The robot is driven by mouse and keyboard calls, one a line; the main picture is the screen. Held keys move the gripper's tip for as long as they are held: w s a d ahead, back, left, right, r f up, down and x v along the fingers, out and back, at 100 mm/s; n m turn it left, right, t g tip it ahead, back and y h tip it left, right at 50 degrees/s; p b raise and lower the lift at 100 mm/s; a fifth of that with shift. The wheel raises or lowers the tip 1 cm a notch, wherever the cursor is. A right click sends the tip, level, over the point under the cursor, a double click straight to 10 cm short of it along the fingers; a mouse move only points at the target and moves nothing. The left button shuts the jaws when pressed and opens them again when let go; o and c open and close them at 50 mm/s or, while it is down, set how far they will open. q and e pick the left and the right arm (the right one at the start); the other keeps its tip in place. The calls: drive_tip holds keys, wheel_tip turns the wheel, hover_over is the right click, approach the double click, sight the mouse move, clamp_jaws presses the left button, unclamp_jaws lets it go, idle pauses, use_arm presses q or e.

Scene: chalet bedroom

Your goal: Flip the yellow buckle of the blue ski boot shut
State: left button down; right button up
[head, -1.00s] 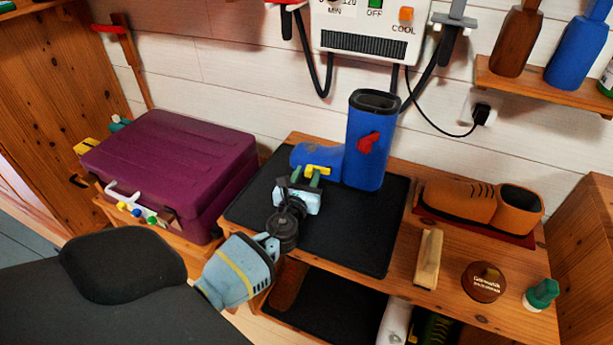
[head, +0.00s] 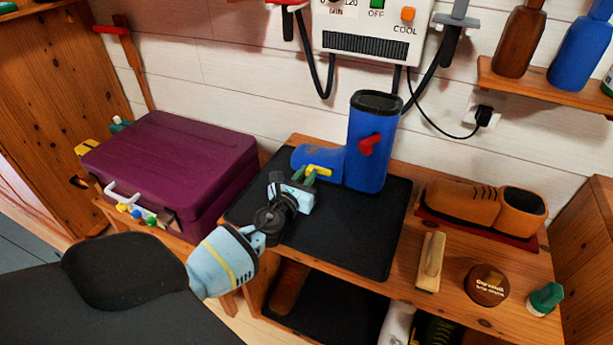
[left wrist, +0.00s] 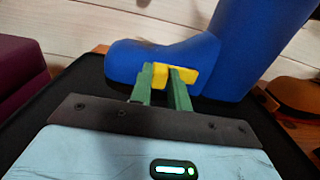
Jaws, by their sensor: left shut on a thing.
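The blue ski boot (head: 365,170) stands upright on the black mat (head: 345,235), its toe pointing left. Its yellow buckle (head: 322,171) lies across the foot part, and a red buckle (head: 370,144) sits on the shaft. My left gripper (head: 304,174) reaches the foot part from the front left, its green fingers shut on the yellow buckle. In the left wrist view the fingers (left wrist: 162,74) close around the yellow buckle (left wrist: 189,75), low against the blue boot (left wrist: 240,45). My right gripper is out of view.
A purple case (head: 170,160) stands on the left. Right of the mat are a brown boot (head: 460,203), a brush (head: 430,262), a round brown tin (head: 487,285) and a green-capped bottle (head: 544,298). A dryer unit (head: 375,30) with hoses hangs on the wall behind.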

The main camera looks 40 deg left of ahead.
use_arm(q)
drive_tip(key=c, duration=1.3)
unclamp_jaws()
drive_tip(key=p+v, duration=0.1)
drive_tip(key=v, duration=0.5)
drive_tip(key=shift+s, duration=0.35)
drive_tip(key=shift+s+d, duration=0.2)
drive_tip(key=shift+s, duration=0.3)
